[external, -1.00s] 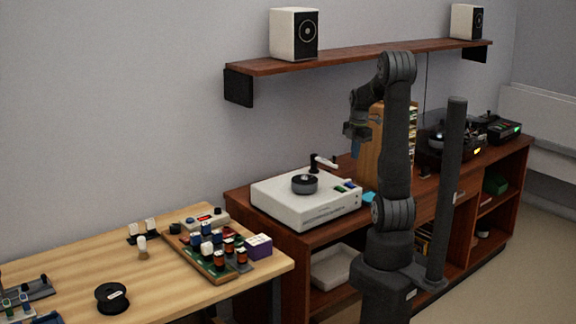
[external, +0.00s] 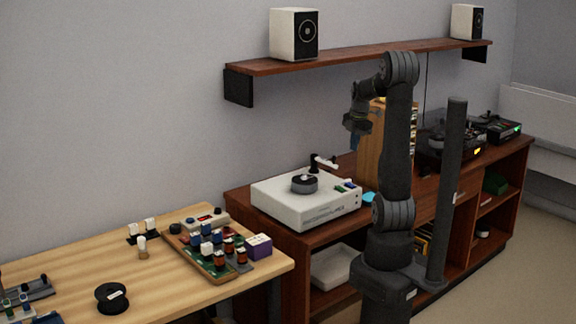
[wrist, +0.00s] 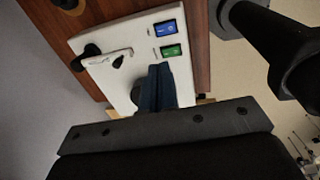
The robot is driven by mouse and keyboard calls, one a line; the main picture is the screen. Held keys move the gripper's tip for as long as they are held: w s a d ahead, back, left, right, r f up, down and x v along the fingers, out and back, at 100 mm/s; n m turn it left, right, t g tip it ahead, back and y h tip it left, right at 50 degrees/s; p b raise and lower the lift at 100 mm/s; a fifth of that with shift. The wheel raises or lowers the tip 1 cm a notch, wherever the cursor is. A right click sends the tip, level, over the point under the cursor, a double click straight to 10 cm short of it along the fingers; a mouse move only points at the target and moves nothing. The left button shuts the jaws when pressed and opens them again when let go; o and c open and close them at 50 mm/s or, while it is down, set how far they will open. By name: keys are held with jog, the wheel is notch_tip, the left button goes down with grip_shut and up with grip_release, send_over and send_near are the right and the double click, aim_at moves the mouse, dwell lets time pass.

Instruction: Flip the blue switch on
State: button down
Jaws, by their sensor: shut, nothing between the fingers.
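The blue switch (wrist: 166,28) is on the top of the white device (wrist: 90,42), near one edge, beside a green switch (wrist: 171,50). In the external view the white device (external: 290,205) stands on the dark wooden cabinet, and the small switches show at its right end. I cannot tell the blue switch's position. My gripper (external: 353,144) is above the right end of the device, pointing down. In the wrist view the fingers (wrist: 157,88) are shut and empty, apart from both switches in the picture, with the green one nearer to them.
A black-and-white arm piece (wrist: 105,57) and a round dark part (external: 304,183) rise from the device's top. A tall wooden box (external: 371,150) stands close behind my gripper. A shelf (external: 350,57) with speakers hangs above. The wooden table (external: 60,265) at left holds small parts.

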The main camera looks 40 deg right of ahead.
aim_at(348, 183)
jog(key=shift+f, duration=0.1)
jog(key=f, duration=0.4)
jog(key=w+f, duration=0.1)
jog(key=f, duration=0.4)
jog(key=w+f, duration=0.1)
jog(key=f, duration=0.3)
jog(key=shift+f, duration=0.35)
